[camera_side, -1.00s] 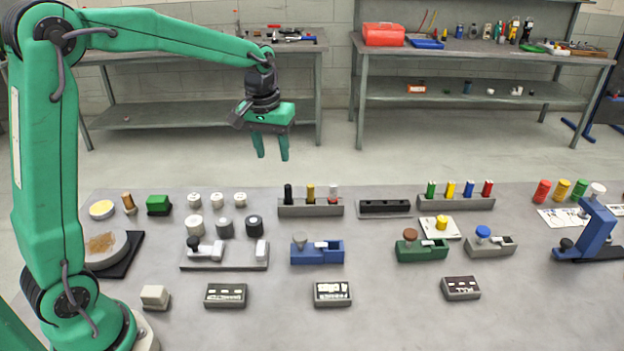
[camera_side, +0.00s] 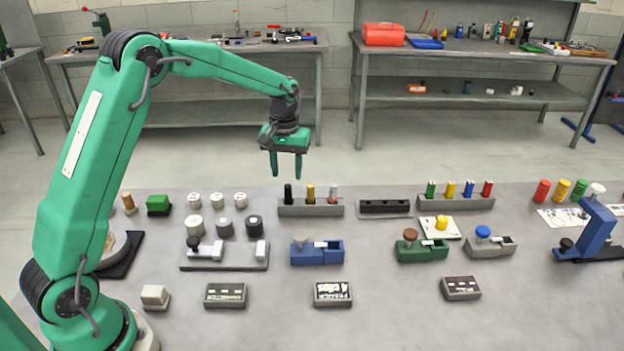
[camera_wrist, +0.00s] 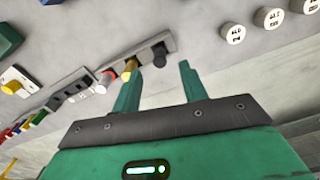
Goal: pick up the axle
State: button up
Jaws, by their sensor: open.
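No part is marked as the axle, and I cannot tell which one it is. A grey rack (camera_side: 310,210) holds a black peg (camera_side: 288,193), a brass-yellow peg (camera_side: 310,193) and a white-and-red peg (camera_side: 333,193), all upright. My gripper (camera_side: 286,168) is open and empty, in the air above the black peg's end of the rack in the side view. In the wrist view my gripper (camera_wrist: 160,82) shows two spread green fingers, with the black peg (camera_wrist: 160,54) and the yellow peg (camera_wrist: 130,67) beyond them. Nothing is between the fingers.
An empty dark rack (camera_side: 385,207) and a rack of coloured pegs (camera_side: 455,203) stand to the right. In front are a blue fixture (camera_side: 317,252), a green fixture (camera_side: 422,250) and several labelled boxes. White and dark cylinders stand to the left. Grey tabletop (camera_side: 390,320) lies bare in front.

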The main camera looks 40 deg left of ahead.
aim_at(288, 186)
jog(key=shift+f, duration=3.25)
grip_shut()
jog(key=shift+r, duration=0.2)
jog(key=shift+w+r, duration=0.1)
jog(key=shift+r, duration=0.4)
jog(key=r, duration=0.3)
jog(key=shift+d+r, duration=0.15)
jog(key=shift+d, duration=0.15)
jog(key=s+d+r, duration=0.4)
jog(key=d+r, duration=0.2)
jog(key=d, duration=0.4)
jog(key=shift+s+r, duration=0.2)
jog(key=shift+s, duration=0.15)
jog(key=shift+d, duration=0.2)
jog(key=d+f, duration=0.2)
jog(key=d, duration=0.6)
jog(key=shift+w+f, duration=0.2)
jog(key=shift+f, duration=0.05)
